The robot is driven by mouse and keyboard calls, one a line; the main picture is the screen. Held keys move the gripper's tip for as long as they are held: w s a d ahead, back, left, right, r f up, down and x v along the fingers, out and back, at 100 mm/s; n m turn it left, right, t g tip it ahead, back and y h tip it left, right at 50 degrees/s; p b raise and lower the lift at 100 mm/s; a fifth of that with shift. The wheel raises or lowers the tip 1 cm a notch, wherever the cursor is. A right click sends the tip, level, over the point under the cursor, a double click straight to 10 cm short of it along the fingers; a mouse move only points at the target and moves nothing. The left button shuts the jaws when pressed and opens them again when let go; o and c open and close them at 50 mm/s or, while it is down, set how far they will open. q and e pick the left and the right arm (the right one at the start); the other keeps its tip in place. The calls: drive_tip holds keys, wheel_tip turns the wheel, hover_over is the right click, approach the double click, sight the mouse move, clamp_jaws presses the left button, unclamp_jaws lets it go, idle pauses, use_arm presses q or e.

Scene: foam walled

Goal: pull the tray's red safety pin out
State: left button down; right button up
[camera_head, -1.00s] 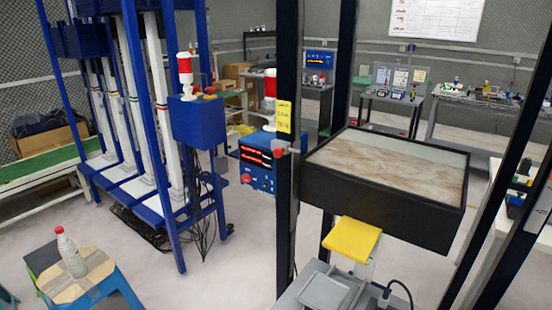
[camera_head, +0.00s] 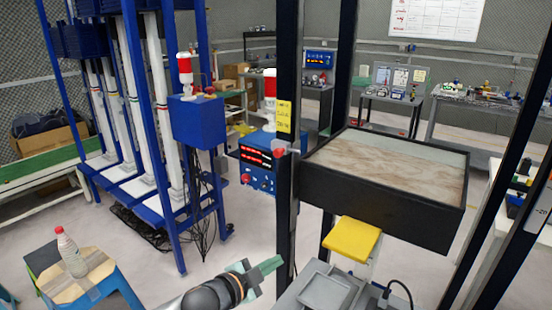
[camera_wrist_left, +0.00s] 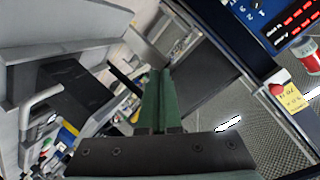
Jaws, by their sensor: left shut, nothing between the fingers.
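The red safety pin (camera_head: 279,153) shows as a small red knob on the black upright post beside the tray (camera_head: 380,201). The tray is a black-sided box with a pale marbled top, held between the posts. In the left wrist view the red pin (camera_wrist_left: 276,89) shows at the right, next to a yellow note. My left gripper (camera_head: 273,265) has green fingers and is below the pin, close to the post's lower part, and apart from the pin. In the wrist view its fingers (camera_wrist_left: 158,80) are together and empty. My right gripper is not in view.
A yellow block (camera_head: 353,239) is under the tray. A grey bench (camera_head: 325,291) stands at the bottom. A blue control box (camera_head: 258,165) is behind the post. A stool with a bottle (camera_head: 70,253) stands at the left. The floor between stool and post is open.

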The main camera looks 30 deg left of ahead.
use_arm(q)
drive_tip(key=w+a+r+m+h, duration=0.1)
drive_tip(key=a+r+m+h, duration=0.1)
drive_tip(key=r, duration=0.4)
drive_tip(key=w+a+r+m+h, duration=0.2)
drive_tip(key=a+r+m+h, duration=0.1)
drive_tip(key=r+m, duration=0.3)
drive_tip(key=w+a+r+m+t+h, duration=0.1)
drive_tip(key=a+r+m+h, duration=0.2)
drive_tip(key=r, duration=0.4)
drive_tip(key=shift+w+a+r+m, duration=0.35)
drive_tip(key=shift+a+m, duration=0.25)
drive_tip(key=shift+m, duration=0.1)
